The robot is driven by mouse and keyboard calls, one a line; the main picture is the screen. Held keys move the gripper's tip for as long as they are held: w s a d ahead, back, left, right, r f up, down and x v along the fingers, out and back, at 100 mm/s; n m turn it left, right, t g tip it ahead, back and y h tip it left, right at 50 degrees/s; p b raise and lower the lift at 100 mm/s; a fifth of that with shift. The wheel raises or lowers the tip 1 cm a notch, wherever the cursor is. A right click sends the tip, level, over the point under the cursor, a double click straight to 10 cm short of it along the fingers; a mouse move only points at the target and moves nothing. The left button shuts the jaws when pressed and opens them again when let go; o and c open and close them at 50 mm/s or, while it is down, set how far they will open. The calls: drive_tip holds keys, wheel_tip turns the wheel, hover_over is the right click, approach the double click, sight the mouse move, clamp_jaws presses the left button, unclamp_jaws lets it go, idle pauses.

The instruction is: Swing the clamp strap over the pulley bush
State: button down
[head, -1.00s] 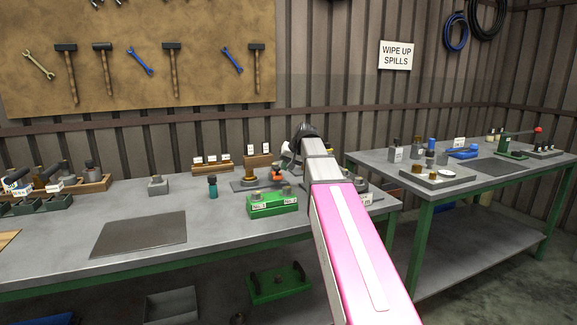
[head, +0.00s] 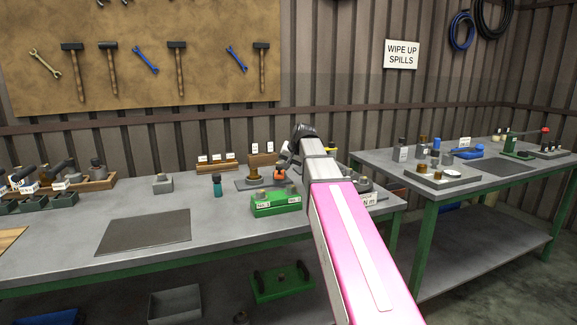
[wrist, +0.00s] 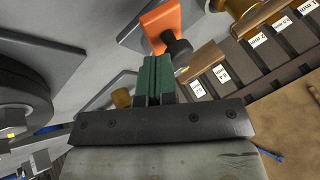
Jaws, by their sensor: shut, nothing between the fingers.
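My gripper (wrist: 154,80) shows in the wrist view with its green fingers together and nothing between them. An orange piece (wrist: 163,20), which looks like the clamp strap, lies just beyond the fingertips. A dark round knob (wrist: 178,50) stands close to the fingers; I cannot tell whether they touch. In the head view the orange piece (head: 280,175) is on a dark plate, to the right of a brass cylinder (head: 254,173), which looks like the pulley bush. My arm partly covers this area. The strap does not appear to lie over the brass cylinder.
A green block (head: 276,204) with labelled sockets stands in front of the plate. A teal bottle (head: 217,185) is to its left. A labelled rack (head: 217,165) stands behind. A flat grey mat (head: 143,232) lies bare at the left. A second bench (head: 490,176) is at right.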

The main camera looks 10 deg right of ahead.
drive_tip(key=a+m+h, duration=0.1)
drive_tip(key=a+m, duration=0.1)
drive_tip(key=shift+s+m+t, duration=0.15)
drive_tip(key=shift+m+t, duration=0.15)
drive_tip(key=a+m+h, duration=0.2)
drive_tip(key=m, duration=0.1)
drive_tip(key=shift+w+a+m, duration=0.3)
drive_tip(key=w+a+m+h, duration=0.1)
drive_tip(key=m, duration=0.1)
drive_tip(key=a+m+h, duration=0.1)
drive_tip(key=m, duration=0.1)
drive_tip(key=w+a+m+h, duration=0.1)
drive_tip(key=m+h, duration=0.1)
drive_tip(key=shift+w+a, duration=0.3)
drive_tip(key=shift+w, duration=0.05)
drive_tip(key=shift+w+a, duration=0.25)
